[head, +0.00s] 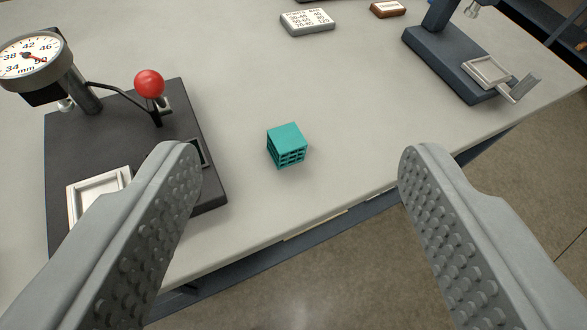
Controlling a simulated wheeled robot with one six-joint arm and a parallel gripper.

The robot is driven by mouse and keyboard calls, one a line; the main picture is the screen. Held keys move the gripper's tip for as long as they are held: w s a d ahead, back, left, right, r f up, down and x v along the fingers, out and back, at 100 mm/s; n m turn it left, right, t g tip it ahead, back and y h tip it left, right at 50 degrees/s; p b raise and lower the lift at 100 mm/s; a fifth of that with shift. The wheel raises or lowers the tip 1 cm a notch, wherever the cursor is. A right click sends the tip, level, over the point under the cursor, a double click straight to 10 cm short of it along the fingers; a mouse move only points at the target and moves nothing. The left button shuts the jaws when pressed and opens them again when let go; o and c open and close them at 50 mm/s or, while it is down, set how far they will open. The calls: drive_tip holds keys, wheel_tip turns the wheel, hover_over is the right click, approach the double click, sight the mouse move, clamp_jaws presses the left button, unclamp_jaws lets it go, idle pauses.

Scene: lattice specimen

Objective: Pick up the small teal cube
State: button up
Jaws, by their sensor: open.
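The small teal cube (287,145) has a solid top and lattice sides. It sits on the light grey table (345,120), fairly close to the front edge. My gripper (295,170) is open and empty, with one studded grey finger at left and one at right. The cube appears between the fingertips in the picture, nearer the left one. Neither finger visibly touches it. How far above the table the fingers are, I cannot tell.
A dark gauge stand (185,119) with a dial (30,60) and red knob (149,84) is left of the cube. A blue-grey device (440,60) stands at upper right. A white labelled block (307,21) and a brown block (387,9) lie behind. Table around the cube is clear.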

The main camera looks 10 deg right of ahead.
sight(287, 137)
drive_tip(key=w+f+n+g, duration=0.3)
drive_tip(key=w+n+g, duration=0.2)
drive_tip(key=w+g, duration=1.05)
drive_tip(key=f, duration=0.5)
drive_tip(key=w+f+t, duration=0.1)
drive_tip(key=f, duration=0.5)
drive_tip(key=w+f+t, duration=0.1)
drive_tip(key=f, duration=0.5)
drive_tip(key=shift+f, duration=0.15)
drive_tip(key=c, duration=1.1)
drive_tip(key=shift+o, duration=0.2)
